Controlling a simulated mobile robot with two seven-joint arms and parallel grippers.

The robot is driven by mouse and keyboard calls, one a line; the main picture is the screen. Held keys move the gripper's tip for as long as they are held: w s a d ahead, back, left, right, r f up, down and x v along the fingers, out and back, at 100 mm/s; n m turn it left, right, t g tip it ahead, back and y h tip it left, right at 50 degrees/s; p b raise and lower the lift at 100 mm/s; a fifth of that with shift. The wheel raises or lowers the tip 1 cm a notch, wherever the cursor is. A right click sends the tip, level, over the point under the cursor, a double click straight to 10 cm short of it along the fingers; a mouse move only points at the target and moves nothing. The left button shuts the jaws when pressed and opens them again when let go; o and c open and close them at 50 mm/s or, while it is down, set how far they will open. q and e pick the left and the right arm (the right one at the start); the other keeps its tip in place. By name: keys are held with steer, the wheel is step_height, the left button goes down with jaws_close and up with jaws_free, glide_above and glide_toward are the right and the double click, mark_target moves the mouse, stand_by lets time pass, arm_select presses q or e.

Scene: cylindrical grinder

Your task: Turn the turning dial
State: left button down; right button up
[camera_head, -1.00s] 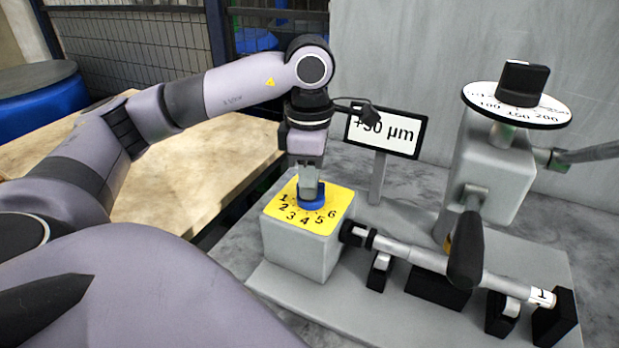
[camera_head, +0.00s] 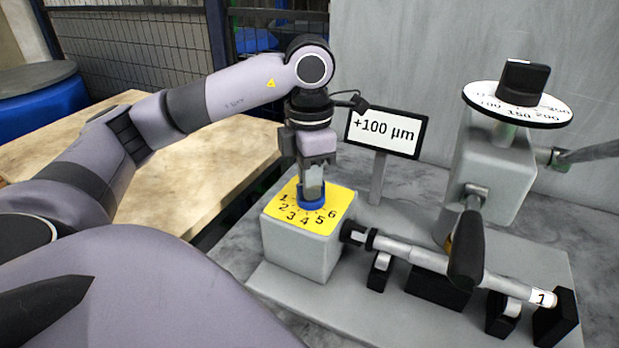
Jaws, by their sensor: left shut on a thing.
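The turning dial is a blue knob (camera_head: 312,202) on a yellow plate (camera_head: 290,227) numbered 1 to 6, on top of a grey block (camera_head: 300,252). My left gripper (camera_head: 312,190) points down from above and is shut on the blue knob. Its fingers hide part of the knob, so I cannot tell which number it points to. A display (camera_head: 383,132) behind the block reads "+100 µm". My right gripper is not in view.
At the right stands a grey grinder head (camera_head: 492,165) with a white scale disc (camera_head: 500,106) and black knob on top. A metal shaft (camera_head: 420,256) lies on black supports in front. A wooden table (camera_head: 190,170) is at the left.

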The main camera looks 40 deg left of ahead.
arm_select(q)
steer(key=shift+r, duration=0.1)
steer(key=c, duration=1.1)
jaws_free()
step_height(320, 180, up, 6)
steer(key=shift+f+p, duration=0.1)
steer(key=shift+p, duration=0.45)
steer(key=shift+r+p, duration=0.3)
steer(key=shift+r, duration=0.35)
